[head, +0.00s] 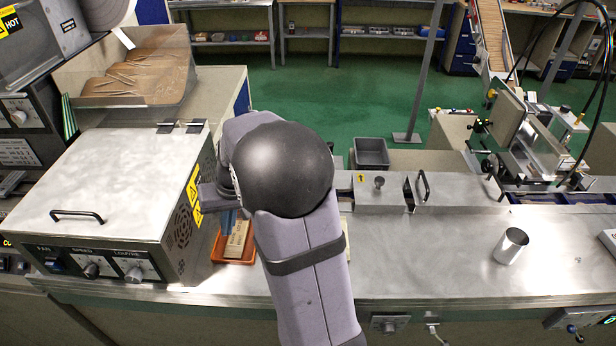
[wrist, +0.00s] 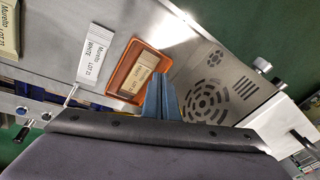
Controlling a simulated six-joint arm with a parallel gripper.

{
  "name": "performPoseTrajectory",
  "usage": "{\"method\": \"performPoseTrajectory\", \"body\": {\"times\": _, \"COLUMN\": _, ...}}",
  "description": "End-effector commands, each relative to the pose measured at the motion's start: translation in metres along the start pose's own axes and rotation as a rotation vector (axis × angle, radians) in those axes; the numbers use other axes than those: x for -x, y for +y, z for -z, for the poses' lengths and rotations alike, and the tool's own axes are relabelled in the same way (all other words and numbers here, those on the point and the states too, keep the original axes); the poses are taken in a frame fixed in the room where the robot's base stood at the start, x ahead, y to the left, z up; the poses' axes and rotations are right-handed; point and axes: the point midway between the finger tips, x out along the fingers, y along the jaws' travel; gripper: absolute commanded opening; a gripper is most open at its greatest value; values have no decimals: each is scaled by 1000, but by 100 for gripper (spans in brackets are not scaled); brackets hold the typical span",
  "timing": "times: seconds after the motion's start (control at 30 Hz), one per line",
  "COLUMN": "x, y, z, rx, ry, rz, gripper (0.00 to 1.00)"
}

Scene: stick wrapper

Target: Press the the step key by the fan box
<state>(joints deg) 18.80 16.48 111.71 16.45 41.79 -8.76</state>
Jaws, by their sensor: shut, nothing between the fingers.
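The fan box (head: 115,180) stands at the left in the head view, with a pale metal top, a black handle and a front panel with a switch and knobs. Its vent grille (wrist: 207,95) shows in the wrist view. I cannot pick out a step key in either view; my arm may hide it. My gripper (head: 229,222) points down just right of the box. Its blue fingers (wrist: 161,97) are together and empty. They appear in front of an orange tray (wrist: 118,84), but their height above it is unclear.
The orange tray holds a tan labelled block (wrist: 138,75). A white labelled block (wrist: 97,54) lies beside it. A metal cup (head: 511,246) stands on the bench at right, with bare steel around it.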

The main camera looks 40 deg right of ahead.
Motion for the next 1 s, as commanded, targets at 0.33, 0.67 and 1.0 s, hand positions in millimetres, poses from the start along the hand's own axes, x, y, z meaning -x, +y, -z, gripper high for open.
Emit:
{"method": "performPoseTrajectory", "body": {"times": 0.33, "x": -13, "y": 89, "z": 129, "rx": -220, "ry": 194, "rz": 80, "gripper": 0}}
{"method": "performPoseTrajectory", "body": {"times": 0.67, "x": -13, "y": 208, "z": 210, "rx": -387, "ry": 398, "rz": 129, "gripper": 0}}
{"method": "performPoseTrajectory", "body": {"times": 1.0, "x": -4, "y": 299, "z": 240, "rx": -480, "ry": 551, "rz": 146, "gripper": 0}}
